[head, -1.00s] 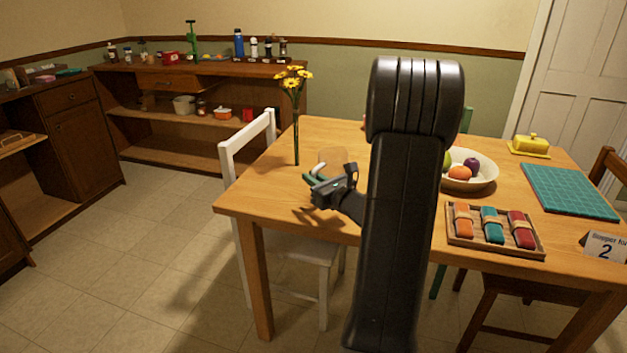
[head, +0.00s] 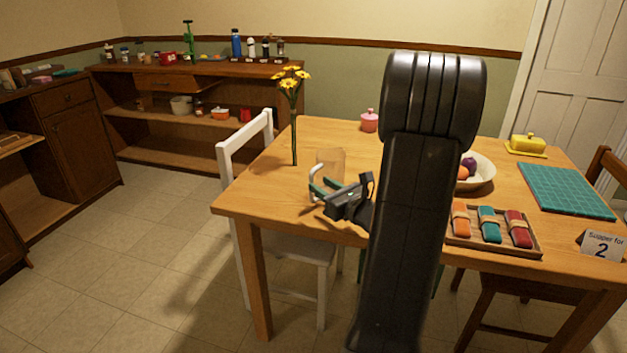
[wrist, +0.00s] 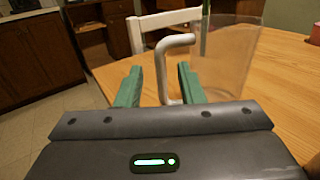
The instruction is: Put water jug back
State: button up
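The water jug (head: 331,162) is a clear, faintly brown vessel with a white handle (head: 318,173). It stands upright on the wooden table, right of the flower vase. In the wrist view the jug (wrist: 228,55) is at upper right and its white handle (wrist: 168,70) faces my gripper. My gripper (head: 318,188) has green fingers and is at the handle's near side. In the wrist view my gripper (wrist: 158,82) is open, with the handle's lower part showing between the fingertips. No contact is visible. My arm hides part of the table.
A thin vase with yellow flowers (head: 294,130) stands left of the jug. A pink pot (head: 369,121) is behind, a fruit bowl (head: 482,172) and a tray of napkins (head: 533,249) are to the right. A white chair (head: 231,165) stands at the table's left. The sideboard (head: 215,88) has free shelf space.

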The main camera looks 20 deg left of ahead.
jog(key=v, duration=0.6)
jog(key=shift+s+d, duration=0.2)
jog(key=shift+d, duration=0.05)
dwell(1.0)
